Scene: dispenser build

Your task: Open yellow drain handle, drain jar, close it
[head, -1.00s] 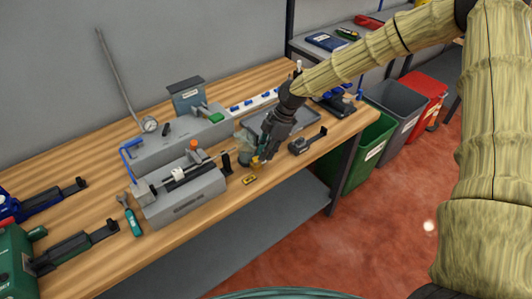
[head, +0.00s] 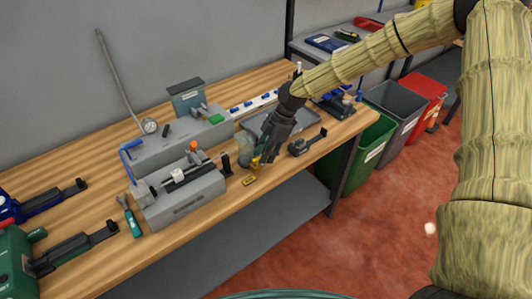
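The jar (head: 244,143) is a clear, greyish vessel on the workbench, right of the grey fixture and partly hidden by my gripper. The yellow drain handle (head: 256,163) shows as a small yellow part low at the jar's front, by my fingertips. My gripper (head: 259,155) is dark and points down and left, in front of the jar and close to the handle. Its fingers are small and overlap the jar, so I cannot tell whether they are open or touch the handle. The level in the jar cannot be made out.
A grey fixture (head: 185,198) with a syringe-like part stands left of the jar. A grey tray (head: 302,121) is behind my gripper, and a dark clamp-like tool (head: 306,142) lies to the right.

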